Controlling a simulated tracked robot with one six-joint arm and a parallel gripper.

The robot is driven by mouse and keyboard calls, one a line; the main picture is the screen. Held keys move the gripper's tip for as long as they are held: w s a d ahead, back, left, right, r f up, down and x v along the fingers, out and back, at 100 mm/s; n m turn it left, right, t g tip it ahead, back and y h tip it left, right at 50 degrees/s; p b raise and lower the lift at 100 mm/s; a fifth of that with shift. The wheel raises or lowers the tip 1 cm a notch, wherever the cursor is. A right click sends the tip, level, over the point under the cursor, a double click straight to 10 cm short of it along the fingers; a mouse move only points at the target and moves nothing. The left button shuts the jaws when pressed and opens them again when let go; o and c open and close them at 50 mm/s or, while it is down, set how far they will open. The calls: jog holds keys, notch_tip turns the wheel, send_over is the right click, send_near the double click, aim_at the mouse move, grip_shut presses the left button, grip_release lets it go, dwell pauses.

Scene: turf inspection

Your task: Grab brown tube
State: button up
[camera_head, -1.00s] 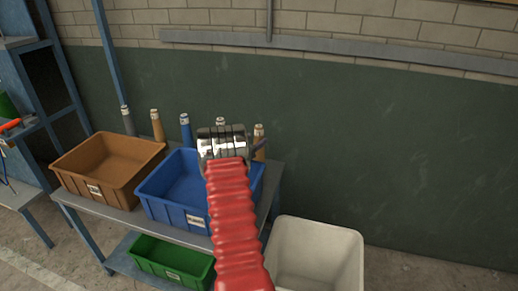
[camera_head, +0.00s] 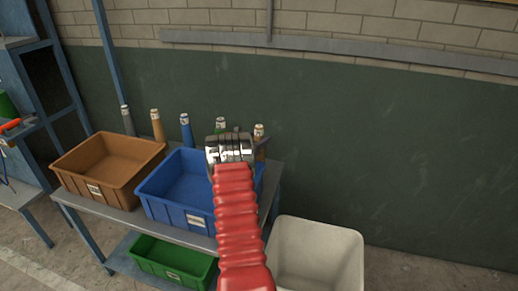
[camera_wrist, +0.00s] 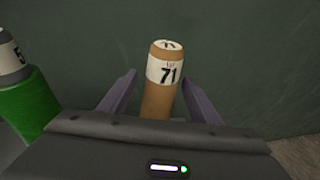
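A brown tube (camera_wrist: 160,98) with a white label reading 71 stands upright in the wrist view. My gripper (camera_wrist: 158,77) is open, with one purple finger on each side of the tube and a visible gap to each. The tube's lower part is hidden behind the gripper body. Another tan-brown tube (camera_head: 157,126) stands farther left in the row.
Grey (camera_head: 127,120), blue (camera_head: 186,130) and green (camera_head: 221,125) tubes stand in the same row at the back of the table. A brown bin (camera_head: 90,178) and a blue bin (camera_head: 165,205) sit in front. A green bin (camera_head: 165,265) is below; a white bin (camera_head: 325,260) stands right.

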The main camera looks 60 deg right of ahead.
jog(key=c, duration=1.4)
notch_tip(320, 180, up, 10)
dwell(0.6)
